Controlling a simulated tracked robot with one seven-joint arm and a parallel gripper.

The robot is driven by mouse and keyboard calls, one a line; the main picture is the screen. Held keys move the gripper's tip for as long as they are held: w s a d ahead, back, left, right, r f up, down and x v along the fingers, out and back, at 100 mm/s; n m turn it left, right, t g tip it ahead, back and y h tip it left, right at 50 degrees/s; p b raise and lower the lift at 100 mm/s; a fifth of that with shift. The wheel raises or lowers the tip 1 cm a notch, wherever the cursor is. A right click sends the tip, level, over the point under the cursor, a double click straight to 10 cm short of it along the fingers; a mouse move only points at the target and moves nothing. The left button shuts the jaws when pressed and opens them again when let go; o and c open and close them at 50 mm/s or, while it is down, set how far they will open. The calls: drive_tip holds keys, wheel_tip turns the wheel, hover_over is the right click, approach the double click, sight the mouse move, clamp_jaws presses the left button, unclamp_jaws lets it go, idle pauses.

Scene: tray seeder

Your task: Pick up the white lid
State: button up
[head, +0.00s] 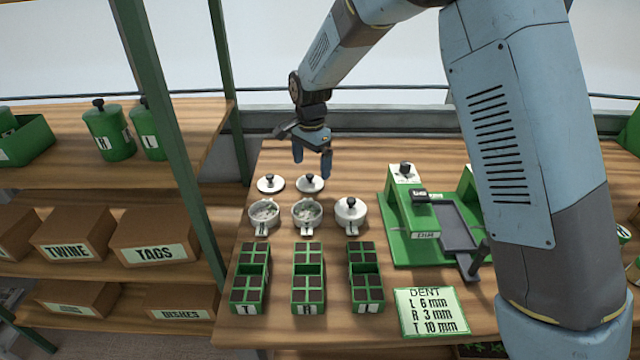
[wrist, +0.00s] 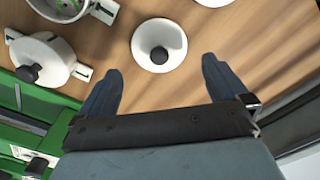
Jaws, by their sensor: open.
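Two loose white lids with black knobs lie on the wooden bench behind the pots in the head view, a left lid (head: 270,186) and a right lid (head: 310,185). A third white lid (head: 350,208) sits on the right pot (head: 351,220). My gripper (head: 312,165) is open and empty, pointing down above the right loose lid. In the wrist view that lid (wrist: 145,50) lies just beyond the gap between my open fingers (wrist: 161,67), apart from them. The left lid (wrist: 212,2) is cut off at the top edge there.
Green seed trays (head: 249,292) stand in front. A green seeder machine (head: 405,255) is to the right, a DENT card (head: 432,312) before it. A shelf post (head: 180,130) rises at left. Bench behind the lids is clear.

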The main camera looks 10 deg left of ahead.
sight(310, 174)
drive_tip(key=f, duration=0.4)
drive_tip(key=shift+a+f, duration=0.2)
drive_tip(key=shift+f, duration=0.1)
drive_tip(key=c, duration=0.9)
